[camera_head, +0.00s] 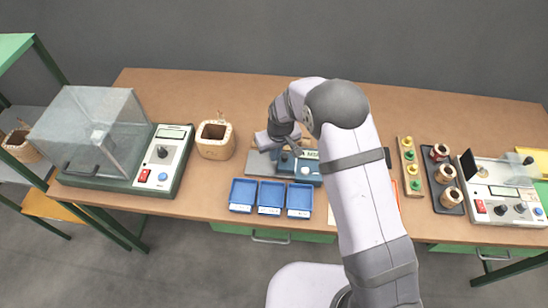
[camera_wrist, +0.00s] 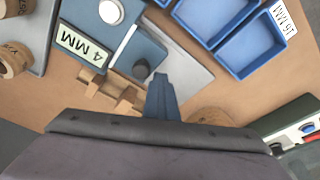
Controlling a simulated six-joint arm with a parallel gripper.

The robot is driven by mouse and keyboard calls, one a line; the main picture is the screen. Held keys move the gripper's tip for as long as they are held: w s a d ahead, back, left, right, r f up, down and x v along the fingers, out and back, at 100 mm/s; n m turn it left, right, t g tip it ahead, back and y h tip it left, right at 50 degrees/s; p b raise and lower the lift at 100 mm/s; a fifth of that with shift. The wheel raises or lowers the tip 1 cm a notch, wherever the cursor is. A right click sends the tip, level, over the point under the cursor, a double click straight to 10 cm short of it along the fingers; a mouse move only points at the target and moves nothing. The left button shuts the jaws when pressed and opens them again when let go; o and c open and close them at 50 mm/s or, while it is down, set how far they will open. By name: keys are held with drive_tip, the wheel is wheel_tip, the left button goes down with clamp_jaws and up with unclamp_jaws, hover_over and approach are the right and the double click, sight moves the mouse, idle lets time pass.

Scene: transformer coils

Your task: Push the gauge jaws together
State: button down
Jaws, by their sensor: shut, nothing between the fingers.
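The gauge (camera_head: 303,168) is a blue device on a grey base plate (camera_head: 262,168) near the middle of the bench, partly hidden by my arm. My gripper (camera_head: 270,143) is over the left part of the gauge.
Three blue trays (camera_head: 270,197) sit in front of the gauge. A wooden comb-like piece (camera_wrist: 113,91) lies beside the label.

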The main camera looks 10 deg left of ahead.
drive_tip(key=shift+a, duration=0.55)
wheel_tip(320, 180, up, 7)
drive_tip(key=p, duration=0.4)
idle(0.6)
